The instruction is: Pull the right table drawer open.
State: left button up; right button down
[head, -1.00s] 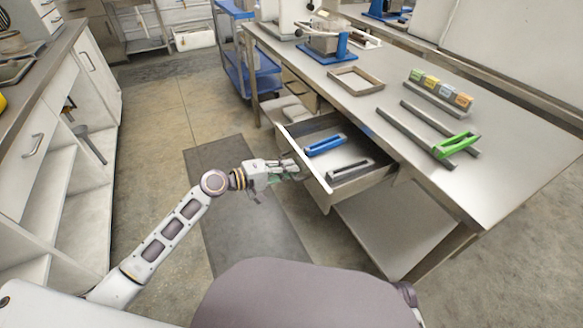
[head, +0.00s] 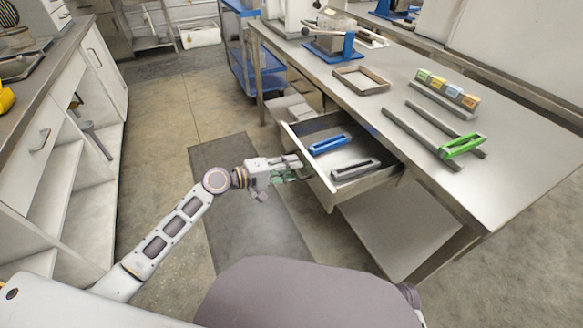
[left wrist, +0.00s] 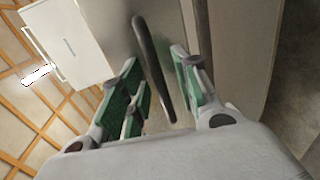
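The right table drawer (head: 362,185) stands pulled out from under the steel table (head: 425,150). A blue frame-like piece (head: 329,144) and a dark grey one (head: 355,170) lie in it. My left gripper (head: 294,167) is at the outside of the drawer front (head: 309,160). In the left wrist view, the dark bar handle (left wrist: 153,65) runs between the green-padded fingers of my left gripper (left wrist: 160,90). The fingers are apart, with visible gaps beside the bar. The handle is hidden by the gripper in the head view. My right gripper is out of view.
On the table are a green-handled piece on two grey rails (head: 420,137), a rack of coloured blocks (head: 447,92), an empty frame (head: 361,80) and a blue-based device (head: 334,48). A blue cart (head: 240,62) stands behind. The floor by the dark mat (head: 245,235) is clear.

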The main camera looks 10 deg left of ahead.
pick_arm(q)
jog(key=v, duration=1.1)
jog(key=shift+s+a, duration=0.15)
dwell(0.3)
dwell(0.5)
